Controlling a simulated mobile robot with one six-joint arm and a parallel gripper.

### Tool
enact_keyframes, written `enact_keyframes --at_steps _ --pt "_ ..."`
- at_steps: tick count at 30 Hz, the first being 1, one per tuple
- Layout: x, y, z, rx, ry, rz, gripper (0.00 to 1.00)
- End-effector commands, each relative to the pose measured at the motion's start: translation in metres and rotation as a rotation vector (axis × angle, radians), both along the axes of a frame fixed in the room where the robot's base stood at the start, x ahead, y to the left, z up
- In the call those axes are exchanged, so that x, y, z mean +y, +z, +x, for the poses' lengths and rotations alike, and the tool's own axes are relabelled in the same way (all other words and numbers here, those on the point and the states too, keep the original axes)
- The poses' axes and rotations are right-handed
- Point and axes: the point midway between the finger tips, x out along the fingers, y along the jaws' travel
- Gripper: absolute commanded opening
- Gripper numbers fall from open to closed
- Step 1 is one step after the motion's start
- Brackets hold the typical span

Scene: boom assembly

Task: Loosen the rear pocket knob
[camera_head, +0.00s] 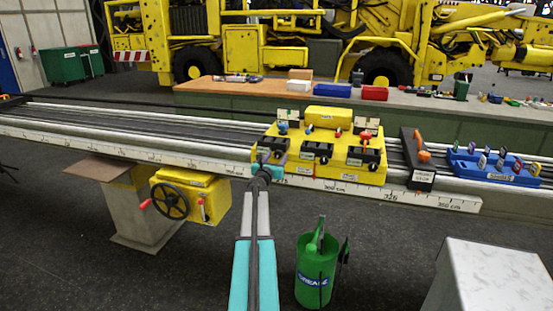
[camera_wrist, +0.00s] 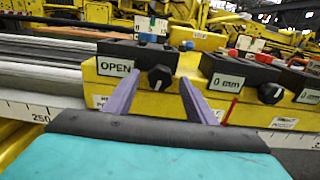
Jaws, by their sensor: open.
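A yellow carriage (camera_head: 326,116) sits on the long rail and carries several black blocks with knobs. In the wrist view a black block (camera_wrist: 190,66) with a display reading OPEN has a black round knob (camera_wrist: 159,78) with a white mark on its front. My gripper (camera_wrist: 160,82) is open, with its two purple fingers on either side of this knob; I cannot tell if they touch it. A label below is partly hidden by the left finger, and its full words are not readable. In the head view my gripper (camera_head: 265,160) is at the carriage's left end.
To the right a block reads 0 mm (camera_wrist: 229,80), with its own black knob (camera_wrist: 271,93). A black stand with an orange handle (camera_head: 422,158) and a blue tray (camera_head: 492,168) sit farther right on the rail. A green bucket (camera_head: 316,273) stands on the floor. A handwheel (camera_head: 170,200) is lower left.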

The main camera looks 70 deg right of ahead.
Motion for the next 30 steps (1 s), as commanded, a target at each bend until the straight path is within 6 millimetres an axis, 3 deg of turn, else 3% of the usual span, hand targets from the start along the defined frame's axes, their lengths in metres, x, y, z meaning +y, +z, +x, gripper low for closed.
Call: enact_keyframes --at_steps 4,11,30 --pt "0.0002 -0.0001 0.0000 0.000 0.000 0.000 0.49" --pt "0.0002 0.0000 0.0001 0.000 0.000 0.000 0.10" --pt "0.0001 0.0003 -0.0001 0.114 0.000 -0.007 0.10"
